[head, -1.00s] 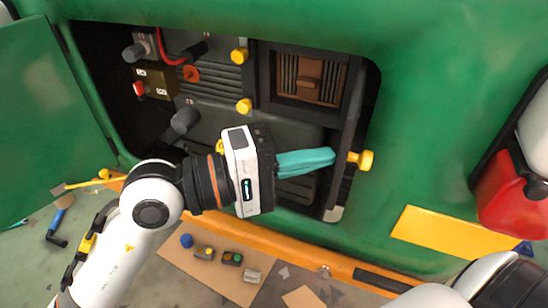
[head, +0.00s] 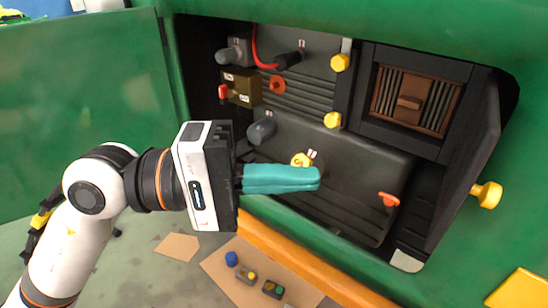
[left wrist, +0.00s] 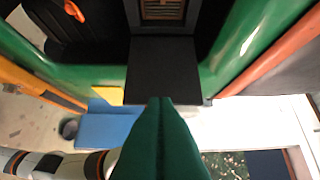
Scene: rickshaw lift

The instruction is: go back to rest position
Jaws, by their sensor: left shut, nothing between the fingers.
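My left gripper (head: 318,178) is shut and empty, its teal fingers pressed together. In the head view it is in front of the open compartment of the green rickshaw body (head: 400,25). It partly hides the lower dark panel there, near a yellow knob (head: 302,160). In the left wrist view the shut fingers (left wrist: 160,105) point up toward the dark compartment, with nothing between them. My right gripper does not show in these frames.
The compartment holds a brown vented box (head: 415,98), a red cable (head: 256,50), yellow knobs and an orange-red lever (head: 388,199). A green door (head: 80,120) stands open at left. Small parts lie on a cardboard sheet (head: 222,266) on the floor.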

